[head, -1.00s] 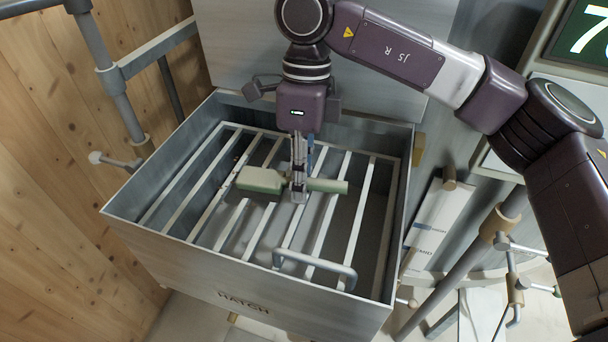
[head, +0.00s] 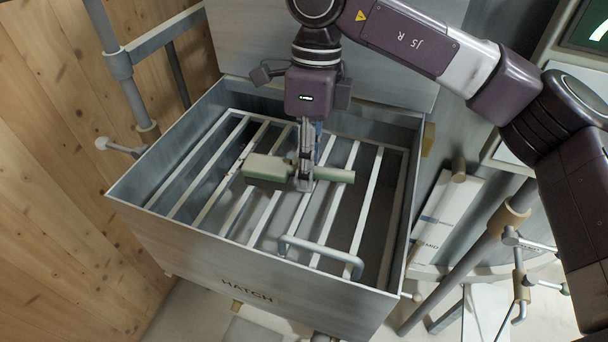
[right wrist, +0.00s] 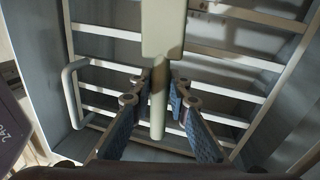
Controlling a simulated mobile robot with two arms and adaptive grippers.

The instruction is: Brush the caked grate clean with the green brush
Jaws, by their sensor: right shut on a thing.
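The green brush (head: 268,168) lies roughly level just over the grate, its broad head to the left and its handle (head: 334,175) to the right. My right gripper (head: 305,180) is shut on the handle, and the fingers also close around it in the right wrist view (right wrist: 157,98). The grate (head: 361,201) has pale bars and sits inside the grey hatch box. A few dark specks show on a left bar near the brush head. I cannot tell whether the bristles touch the bars. My left gripper is not in view.
The hatch box walls (head: 240,260) rise around the grate. A raised bar handle (head: 318,255) stands at the grate's front and shows in the right wrist view (right wrist: 72,92). The open lid stands behind. A wooden wall (head: 50,180) is at left; pipes and valves are at right.

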